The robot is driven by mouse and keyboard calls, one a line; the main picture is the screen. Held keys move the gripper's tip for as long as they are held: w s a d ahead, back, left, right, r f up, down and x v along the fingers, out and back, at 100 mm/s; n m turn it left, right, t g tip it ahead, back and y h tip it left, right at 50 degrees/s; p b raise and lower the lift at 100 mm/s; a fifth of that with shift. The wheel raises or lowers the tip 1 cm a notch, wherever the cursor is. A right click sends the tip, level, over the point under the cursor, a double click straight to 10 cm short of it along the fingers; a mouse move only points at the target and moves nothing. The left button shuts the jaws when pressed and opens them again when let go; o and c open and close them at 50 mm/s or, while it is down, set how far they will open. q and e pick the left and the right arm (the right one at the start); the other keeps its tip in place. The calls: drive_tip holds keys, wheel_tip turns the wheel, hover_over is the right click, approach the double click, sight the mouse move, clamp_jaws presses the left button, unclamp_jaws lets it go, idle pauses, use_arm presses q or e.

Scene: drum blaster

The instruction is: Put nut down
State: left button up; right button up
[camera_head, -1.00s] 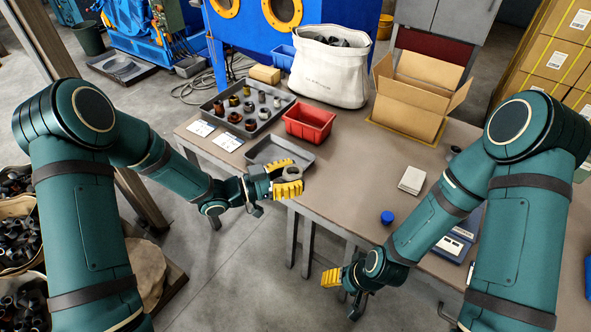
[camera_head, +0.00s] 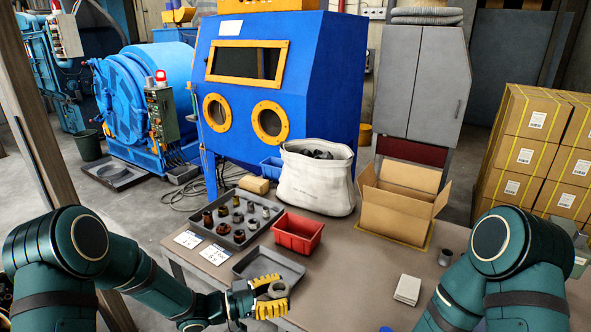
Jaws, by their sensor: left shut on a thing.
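My left gripper (camera_head: 270,294) has yellow fingers and is shut on a grey ring-shaped nut (camera_head: 278,289). In the head view it is at the bottom centre, by the table's front edge. The nut is just in front of an empty shallow grey tray (camera_head: 290,267), whose near side is partly hidden by the gripper. I cannot tell whether the nut is over the tray's rim. My right gripper is out of view; only my right arm shows at the lower right.
A red bin (camera_head: 298,232), white sack (camera_head: 316,185) and open cardboard box (camera_head: 397,208) stand behind. The table (camera_head: 345,275) is clear right of the shallow tray.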

use_arm(q)
drive_tip(key=a+f+n+t+y, duration=0.4)
drive_tip(key=a+n+t+y, duration=0.8)
drive_tip(key=y, duration=0.5)
drive_tip(key=a+n, duration=0.2)
drive_tip(key=shift+s+n+t, duration=0.15)
drive_tip(key=shift+n+t, duration=0.15)
drive_tip(key=shift+t, duration=0.1)
drive_tip(key=shift+f, duration=0.1)
drive_tip(key=s+d+r+m+g+h, duration=0.2)
drive_tip(key=d+r+m+h, duration=0.2)
drive_tip(key=d+h, duration=0.25)
drive_tip(key=s+d+r+m+g+h, duration=0.2)
drive_tip(key=d+r+m+h, duration=0.25)
drive_tip(key=d, duration=0.25)
drive_tip(key=shift+w+d+f+m+g+h, duration=1.45)
drive_tip(key=shift+w+f+m+g+h, duration=0.8)
drive_tip(key=shift+f+g, duration=0.75)
wheel_tip(320, 180, up, 11)
drive_tip(key=w+d+n+t+y, duration=0.1)
drive_tip(key=n+t+y, duration=0.9)
drive_tip(key=y, duration=0.5)
drive_tip(key=shift+w+d+f+n+y, duration=0.2)
drive_tip(key=shift+w+d+n+y, duration=0.15)
drive_tip(key=shift+n, duration=1.05)
